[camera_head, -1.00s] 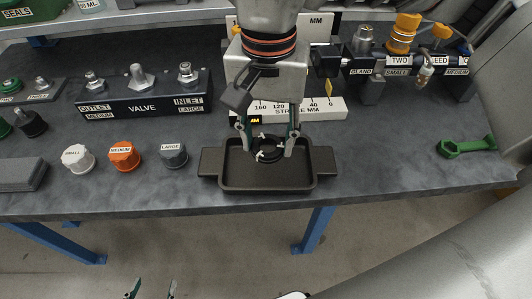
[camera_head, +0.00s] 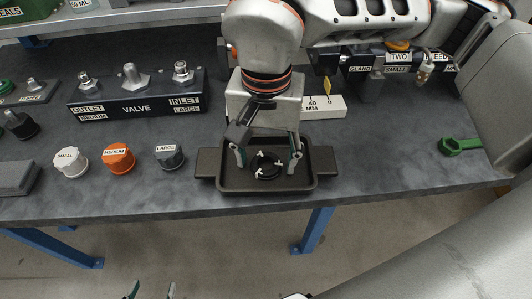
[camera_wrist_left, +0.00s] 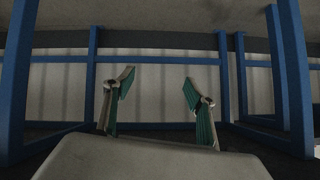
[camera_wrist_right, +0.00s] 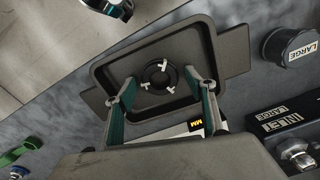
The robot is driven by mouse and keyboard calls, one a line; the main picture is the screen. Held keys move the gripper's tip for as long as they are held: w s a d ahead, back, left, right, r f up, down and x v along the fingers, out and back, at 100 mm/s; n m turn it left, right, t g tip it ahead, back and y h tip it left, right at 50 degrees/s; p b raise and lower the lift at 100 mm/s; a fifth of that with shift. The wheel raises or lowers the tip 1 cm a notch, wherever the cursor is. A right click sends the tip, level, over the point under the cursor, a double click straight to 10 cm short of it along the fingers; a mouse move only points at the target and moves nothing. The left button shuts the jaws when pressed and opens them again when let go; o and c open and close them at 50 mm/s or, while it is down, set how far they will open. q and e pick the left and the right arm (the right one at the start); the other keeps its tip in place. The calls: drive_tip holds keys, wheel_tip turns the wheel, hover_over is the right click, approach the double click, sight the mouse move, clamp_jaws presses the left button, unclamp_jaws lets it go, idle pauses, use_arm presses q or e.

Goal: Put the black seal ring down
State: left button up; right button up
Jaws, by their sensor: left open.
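The black seal ring (camera_head: 265,167) lies in the dark tray (camera_head: 210,182) at the front middle of the bench. It also shows in the right wrist view (camera_wrist_right: 160,77), with small pale tabs on it. My right gripper (camera_head: 268,160) points down over the tray, with one finger on each side of the ring. In the right wrist view its fingers (camera_wrist_right: 161,90) stand open, with gaps between them and the ring. My left gripper (camera_head: 151,291) is open and empty, low in front of the bench. Its fingers show in the left wrist view (camera_wrist_left: 159,92) against blue bench legs.
Small (camera_head: 71,162), medium (camera_head: 118,158) and large (camera_head: 169,156) caps stand left of the tray. The valve block (camera_head: 137,103) is behind them. A white stroke scale (camera_head: 325,107) lies behind the tray. A green wrench (camera_head: 460,146) lies right, with bare bench between it and the tray.

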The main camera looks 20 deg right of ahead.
idle(0.3)
wheel_tip(320, 180, up, 12)
drive_tip(key=p, duration=0.2)
drive_tip(key=shift+r, duration=0.15)
idle(0.6)
